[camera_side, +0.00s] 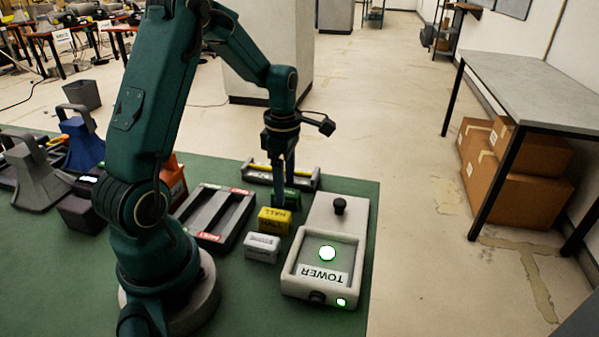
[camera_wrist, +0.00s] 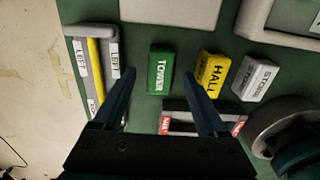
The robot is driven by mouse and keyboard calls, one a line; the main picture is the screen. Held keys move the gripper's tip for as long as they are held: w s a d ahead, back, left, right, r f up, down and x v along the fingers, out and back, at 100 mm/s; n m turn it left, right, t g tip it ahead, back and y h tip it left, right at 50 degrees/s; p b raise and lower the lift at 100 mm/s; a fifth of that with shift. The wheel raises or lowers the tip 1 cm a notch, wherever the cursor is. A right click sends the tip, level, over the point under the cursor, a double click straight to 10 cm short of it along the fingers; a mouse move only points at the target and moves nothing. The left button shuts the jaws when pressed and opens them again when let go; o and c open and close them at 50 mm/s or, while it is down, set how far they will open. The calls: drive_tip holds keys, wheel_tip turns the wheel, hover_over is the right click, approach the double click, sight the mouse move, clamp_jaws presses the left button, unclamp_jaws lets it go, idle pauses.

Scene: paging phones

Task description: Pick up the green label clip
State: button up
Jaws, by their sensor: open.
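The green label clip (camera_wrist: 160,72), marked TOWER, lies on the green mat in the wrist view, ahead of and between my two fingers. In the side view the green clip (camera_side: 291,198) is partly hidden by my fingers. My gripper (camera_side: 281,200) points down at the clip, with a finger in front of it. In the wrist view my gripper (camera_wrist: 160,74) is open, with the left finger left of the clip and the right finger between it and the yellow clip. I cannot tell whether the fingertips reach the clip's height.
A yellow HALL clip (camera_side: 274,220) and a white clip (camera_side: 262,247) stand beside the green one. A white TOWER box (camera_side: 300,291) with a lit round light is at the right. A dark tray (camera_side: 232,237) lies left, and a holder with a yellow strip (camera_side: 314,181) behind.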

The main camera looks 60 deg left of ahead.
drive_tip(key=shift+f, duration=1.35)
clamp_jaws()
drive_tip(key=shift+r, duration=0.15)
